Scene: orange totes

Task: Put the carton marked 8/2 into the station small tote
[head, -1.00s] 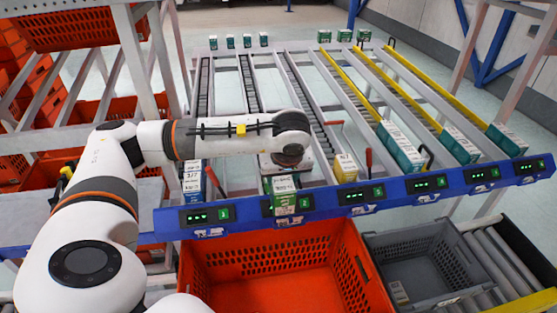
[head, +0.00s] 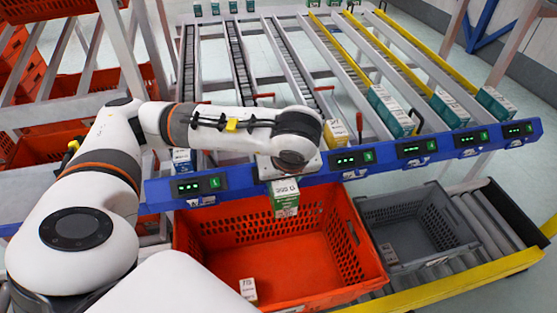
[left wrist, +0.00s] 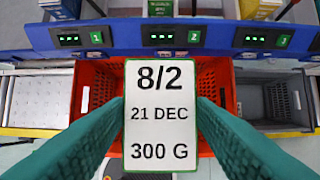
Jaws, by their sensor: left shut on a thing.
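The carton marked 8/2 (head: 286,200) is green with a white label and hangs upright in front of the rack's blue front rail, above the back part of the orange tote. In the left wrist view its label (left wrist: 160,112) reads 8/2, 21 DEC, 300 G. My left gripper (left wrist: 161,125) is shut on it, with a finger at each side. In the head view the wrist hides the fingers. The smaller grey tote (head: 455,228), seemingly the station small tote, stands to the right of the orange one. My right gripper is not in view.
The blue rail (head: 235,190) with lit displays runs behind both totes. Rollers (head: 490,222) lie at right.

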